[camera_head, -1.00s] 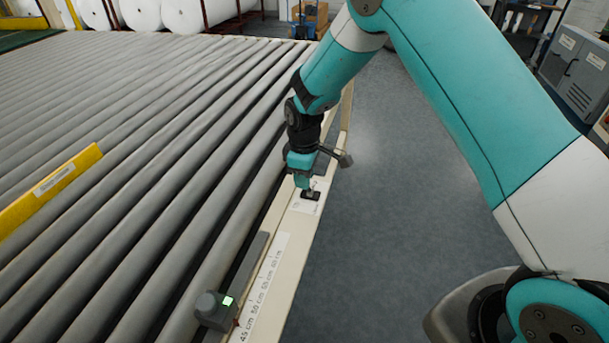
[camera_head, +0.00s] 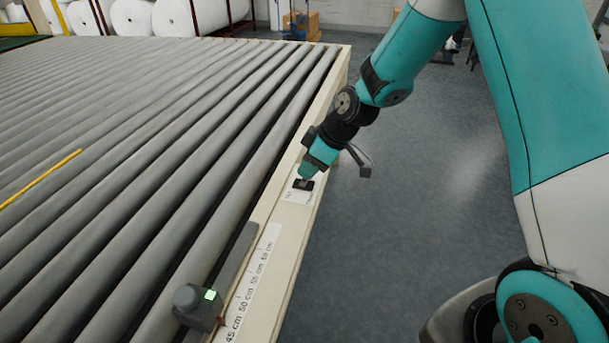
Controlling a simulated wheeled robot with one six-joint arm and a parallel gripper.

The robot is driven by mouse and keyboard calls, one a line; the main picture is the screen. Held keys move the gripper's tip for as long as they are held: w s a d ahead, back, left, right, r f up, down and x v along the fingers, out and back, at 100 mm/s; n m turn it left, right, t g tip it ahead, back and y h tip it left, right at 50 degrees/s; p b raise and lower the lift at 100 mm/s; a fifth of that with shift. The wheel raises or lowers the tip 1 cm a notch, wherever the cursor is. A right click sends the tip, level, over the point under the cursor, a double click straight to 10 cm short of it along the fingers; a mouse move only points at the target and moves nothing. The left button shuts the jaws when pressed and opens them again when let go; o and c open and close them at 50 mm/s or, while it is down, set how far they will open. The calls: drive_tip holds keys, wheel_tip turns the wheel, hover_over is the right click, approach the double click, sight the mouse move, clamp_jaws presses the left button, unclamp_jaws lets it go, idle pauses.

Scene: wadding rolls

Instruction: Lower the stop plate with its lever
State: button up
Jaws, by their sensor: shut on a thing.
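The yellow stop plate (camera_head: 42,178) shows at the left edge as a thin strip between the grey rollers. Only its narrow top part is visible. The lever (camera_head: 303,185) is a small dark piece on a white label on the cream side rail. My gripper (camera_head: 307,175) is over the rail, tilted, and shut on the lever. Its fingertips hide part of the lever.
Grey rollers (camera_head: 150,150) fill the left side. A grey knob unit with a green light (camera_head: 198,305) and a centimetre scale (camera_head: 252,285) are on the near rail (camera_head: 290,262). The floor (camera_head: 400,230) right of the rail is clear.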

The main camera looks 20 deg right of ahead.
drive_tip(key=shift+s+d+f+t+y+b, duration=0.25)
drive_tip(key=shift+d+t+y+b, duration=0.2)
drive_tip(key=shift+y+b, duration=0.55)
drive_tip(key=shift+r, duration=0.1)
drive_tip(key=o, duration=0.9)
drive_tip(key=v, duration=0.5)
drive_tip(key=b+v, duration=0.1)
drive_tip(key=v, duration=1.1)
drive_tip(key=shift+s+a+r, duration=0.2)
drive_tip(key=shift+a+r, duration=0.1)
drive_tip(key=shift+r, duration=0.05)
drive_tip(key=shift+a, duration=0.1)
